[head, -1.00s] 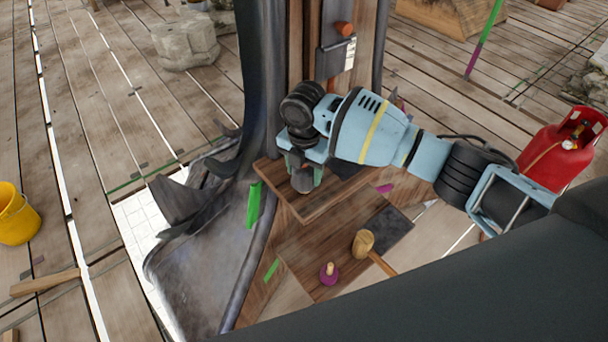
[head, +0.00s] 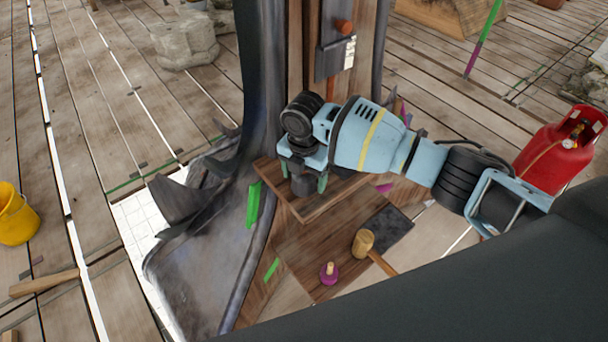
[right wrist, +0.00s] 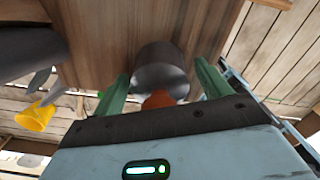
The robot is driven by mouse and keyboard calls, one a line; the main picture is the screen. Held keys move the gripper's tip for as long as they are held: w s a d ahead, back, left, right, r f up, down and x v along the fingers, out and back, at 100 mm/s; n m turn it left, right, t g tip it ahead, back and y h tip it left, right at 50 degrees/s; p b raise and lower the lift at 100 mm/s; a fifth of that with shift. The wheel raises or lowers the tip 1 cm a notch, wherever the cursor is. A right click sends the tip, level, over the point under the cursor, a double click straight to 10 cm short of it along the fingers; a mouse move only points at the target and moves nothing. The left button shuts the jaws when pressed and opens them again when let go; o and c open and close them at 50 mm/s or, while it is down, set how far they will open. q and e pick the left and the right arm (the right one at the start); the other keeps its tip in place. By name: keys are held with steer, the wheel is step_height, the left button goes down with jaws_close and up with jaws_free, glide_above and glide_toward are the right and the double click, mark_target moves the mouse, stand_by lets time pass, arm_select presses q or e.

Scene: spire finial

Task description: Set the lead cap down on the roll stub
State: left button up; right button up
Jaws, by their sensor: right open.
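The lead cap (head: 302,187), a dark grey cylinder, is upright at the wooden shelf on the post. It also shows in the right wrist view (right wrist: 160,66), with an orange-brown knob-like part (right wrist: 158,99) on the side facing my gripper. My right gripper (head: 303,177) is directly above the cap. Its two green fingers are spread on either side, with gaps between them and the cap in the right wrist view (right wrist: 163,88). No separate roll stub shows at the cap; anything beneath it is hidden. My left gripper is out of view.
The shelf (head: 327,203) has bare wood around the cap. Below it, a lower board (head: 305,250) holds a mallet (head: 363,243), a purple-based peg (head: 329,273) and a dark sheet (head: 388,229). A red gas cylinder (head: 556,148) stands right; a yellow bucket (head: 15,218) stands left.

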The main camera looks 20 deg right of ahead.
step_height(320, 180, up, 12)
steer(key=shift+r+p, duration=0.15)
steer(key=shift+p, duration=0.3)
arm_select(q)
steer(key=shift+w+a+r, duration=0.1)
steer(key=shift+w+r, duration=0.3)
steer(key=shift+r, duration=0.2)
arm_select(e)
steer(key=s+a+f+m+t+y, duration=0.6)
steer(key=s+a+f+m, duration=0.4)
steer(key=s+a+f, duration=0.4)
steer(key=s+d+f+m+h, duration=0.1)
steer(key=s+d+f+m, duration=0.3)
steer(key=s, duration=0.4)
steer(key=s+d+f+m+t+h, duration=0.1)
steer(key=s+d+f+m, duration=0.4)
steer(key=s+d, duration=0.2)
steer(key=s+d+f+m+t+h, duration=0.1)
steer(key=s+d+f+m+h, duration=0.1)
steer(key=s+d+f+m, duration=0.3)
steer(key=s+d, duration=0.2)
steer(key=s, duration=0.1)
steer(key=shift+s+d+m, duration=0.15)
steer(key=shift+s+m, duration=0.15)
